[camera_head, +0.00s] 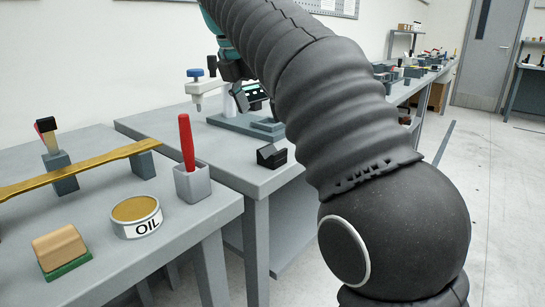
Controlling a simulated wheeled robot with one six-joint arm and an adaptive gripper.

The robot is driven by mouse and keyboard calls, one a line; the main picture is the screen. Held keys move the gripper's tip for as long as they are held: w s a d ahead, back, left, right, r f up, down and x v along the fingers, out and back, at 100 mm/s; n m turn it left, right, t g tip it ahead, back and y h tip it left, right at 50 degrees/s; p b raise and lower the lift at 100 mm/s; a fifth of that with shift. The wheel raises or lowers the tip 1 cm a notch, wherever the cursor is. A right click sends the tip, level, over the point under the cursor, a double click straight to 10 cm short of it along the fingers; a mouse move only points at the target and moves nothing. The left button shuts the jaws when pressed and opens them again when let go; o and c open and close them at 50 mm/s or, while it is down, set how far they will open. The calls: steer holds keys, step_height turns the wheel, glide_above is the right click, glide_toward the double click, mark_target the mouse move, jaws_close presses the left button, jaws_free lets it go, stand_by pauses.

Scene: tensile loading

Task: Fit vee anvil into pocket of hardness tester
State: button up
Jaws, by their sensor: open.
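The hardness tester (230,122) stands on the second grey bench, with a flat grey base, a pale upright and a dark unit with a green screen (250,92). My arm crosses in front and hides part of it. A small black block with a sloped face (271,156) sits near the bench's front edge; it may be the vee anvil, but its vee is not clear. My gripper (236,74) is partly visible as dark parts below a teal joint, over the tester area. It is open. Its fingertips and the tester's pocket cannot be made out.
A pale device with a blue knob (198,86) stands left of the tester. Open floor lies right.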

mark_target(271, 146)
steer(key=x, duration=0.5)
steer(key=shift+f, duration=0.25)
steer(key=shift+x, duration=2.55)
steer(key=shift+w+a, duration=0.15)
steer(key=shift+w, duration=0.05)
jaws_close()
